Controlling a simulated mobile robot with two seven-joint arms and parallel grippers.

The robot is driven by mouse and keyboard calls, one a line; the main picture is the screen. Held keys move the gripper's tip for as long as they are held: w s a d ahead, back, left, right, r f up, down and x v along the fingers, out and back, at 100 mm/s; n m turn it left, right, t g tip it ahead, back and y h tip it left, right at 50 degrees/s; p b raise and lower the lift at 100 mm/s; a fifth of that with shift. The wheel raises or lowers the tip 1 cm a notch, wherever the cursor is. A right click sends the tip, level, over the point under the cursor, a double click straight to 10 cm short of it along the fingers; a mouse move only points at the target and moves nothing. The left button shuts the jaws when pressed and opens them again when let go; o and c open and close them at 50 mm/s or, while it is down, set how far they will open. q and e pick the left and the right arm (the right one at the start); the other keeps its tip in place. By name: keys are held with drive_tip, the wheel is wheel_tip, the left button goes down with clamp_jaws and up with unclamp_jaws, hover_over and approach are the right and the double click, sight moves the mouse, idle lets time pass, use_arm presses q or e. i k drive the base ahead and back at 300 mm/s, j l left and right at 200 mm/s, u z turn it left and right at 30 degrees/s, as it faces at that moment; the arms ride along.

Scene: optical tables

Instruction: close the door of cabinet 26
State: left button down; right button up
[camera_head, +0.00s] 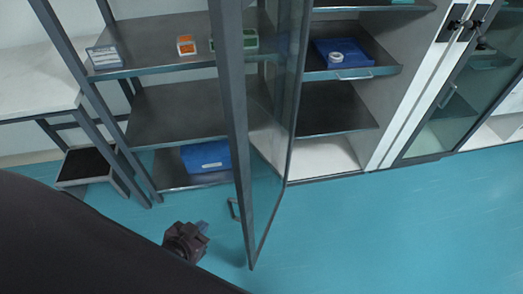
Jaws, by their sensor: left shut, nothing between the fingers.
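The glass door with a dark frame (241,150) stands open, swung out from a cabinet (335,160) whose shelves show to its right. No number is readable on the cabinet, so I cannot confirm it is 26. My left gripper (202,227) is shut and empty, low in the picture, left of the door and handle with a visible gap. My dark left arm fills the lower left corner. My right gripper is not in view.
Left of the door stands an open metal rack (175,107) with small boxes and a blue bin (206,156). A blue tray (343,55) lies in the cabinet. Another glass-doored cabinet (450,110) is at right. The teal floor (370,230) is clear at lower right.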

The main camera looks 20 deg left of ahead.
sight(224, 15)
drive_tip(key=k+j, duration=0.1)
drive_tip(key=j, duration=0.25)
drive_tip(key=k+j+z, duration=0.15)
drive_tip(key=j, duration=0.55)
drive_tip(key=k+j+z, duration=0.15)
drive_tip(key=j, duration=0.2)
drive_tip(key=k+j, duration=0.15)
drive_tip(key=j, duration=0.15)
drive_tip(key=z, duration=0.05)
